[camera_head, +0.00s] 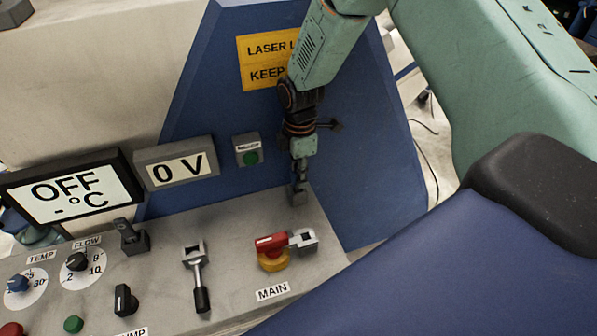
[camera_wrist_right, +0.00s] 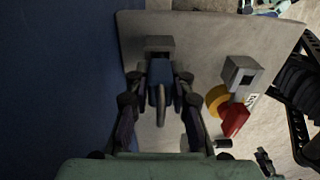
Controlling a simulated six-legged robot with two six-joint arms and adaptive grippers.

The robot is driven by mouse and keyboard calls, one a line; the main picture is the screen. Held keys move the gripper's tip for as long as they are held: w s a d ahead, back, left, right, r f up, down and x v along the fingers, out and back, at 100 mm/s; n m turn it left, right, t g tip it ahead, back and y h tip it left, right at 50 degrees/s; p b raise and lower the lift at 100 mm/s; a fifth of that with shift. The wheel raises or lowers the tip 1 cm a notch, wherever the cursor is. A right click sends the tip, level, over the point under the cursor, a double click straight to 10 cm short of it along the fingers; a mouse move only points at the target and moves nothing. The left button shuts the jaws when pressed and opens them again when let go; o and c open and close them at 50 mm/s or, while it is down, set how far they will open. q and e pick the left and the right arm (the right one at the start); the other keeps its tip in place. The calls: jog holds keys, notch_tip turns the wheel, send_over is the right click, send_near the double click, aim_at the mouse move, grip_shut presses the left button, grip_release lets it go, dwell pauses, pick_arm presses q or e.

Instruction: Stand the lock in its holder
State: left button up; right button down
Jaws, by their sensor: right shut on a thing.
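In the right wrist view my right gripper (camera_wrist_right: 160,82) is shut on the lock, which has a blue body (camera_wrist_right: 159,72) and a curved grey shackle (camera_wrist_right: 162,108). The lock's body lies at the near edge of a grey block with a dark opening, the holder (camera_wrist_right: 159,42). I cannot tell whether it touches or has entered the holder. In the head view my right gripper (camera_head: 300,165) points down just above the holder (camera_head: 297,196) at the back of the console, and the lock is mostly hidden there. My left gripper is not in view.
A red handle (camera_head: 270,242) on a yellow base (camera_head: 273,262) stands just in front of the holder, with a grey square bracket (camera_head: 303,239) beside it. A blue panel (camera_head: 345,160) rises close behind my gripper.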

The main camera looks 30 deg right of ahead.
jog(key=shift+f+b, duration=0.65)
jog(key=shift+f, duration=0.35)
jog(key=c, duration=1.1)
grip_release()
notch_tip(320, 180, up, 12)
jog(key=shift+d, duration=0.1)
